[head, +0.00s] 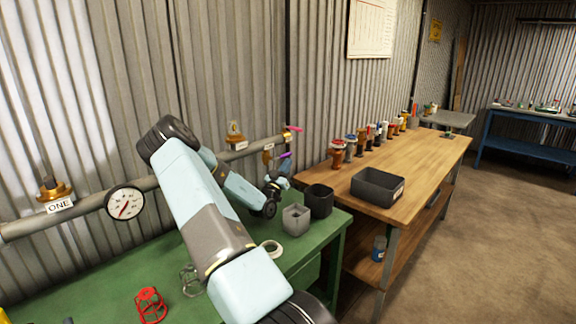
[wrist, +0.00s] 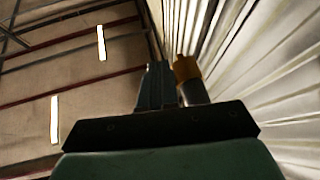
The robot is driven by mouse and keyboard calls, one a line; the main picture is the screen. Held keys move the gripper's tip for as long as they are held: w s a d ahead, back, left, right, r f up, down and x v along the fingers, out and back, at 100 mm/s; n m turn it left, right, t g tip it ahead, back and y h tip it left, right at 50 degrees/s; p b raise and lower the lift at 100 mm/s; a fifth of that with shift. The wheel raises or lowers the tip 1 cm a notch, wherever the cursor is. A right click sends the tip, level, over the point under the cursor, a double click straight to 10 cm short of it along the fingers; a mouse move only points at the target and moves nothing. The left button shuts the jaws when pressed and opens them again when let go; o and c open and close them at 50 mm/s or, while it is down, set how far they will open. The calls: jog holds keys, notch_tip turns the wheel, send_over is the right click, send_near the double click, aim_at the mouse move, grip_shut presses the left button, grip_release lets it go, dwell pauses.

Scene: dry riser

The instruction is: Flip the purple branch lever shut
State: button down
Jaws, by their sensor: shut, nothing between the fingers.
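The purple branch lever (head: 286,155) is a small purple bar near the right end of the wall pipe (head: 165,180) in the head view. It sits below a pink lever (head: 292,128). My gripper (head: 279,178) is just below the purple lever, close to it; whether they touch I cannot tell. In the wrist view my dark fingers (wrist: 155,85) are together with nothing between them. A brass-topped grey cylinder (wrist: 187,78) shows right beside them there. The purple lever does not show in the wrist view.
A pressure gauge (head: 125,203) and brass fittings (head: 235,136) sit along the pipe. Below is a green bench (head: 95,275) with a grey cup (head: 296,219), a black cup (head: 319,200) and a red wire item (head: 150,305). A wooden bench (head: 425,160) stands right.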

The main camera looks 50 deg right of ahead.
jog(key=s+a+f, duration=0.1)
jog(key=s+a, duration=0.2)
jog(key=a, duration=1)
jog(key=shift+a+f, duration=0.15)
jog(key=shift+a, duration=0.2)
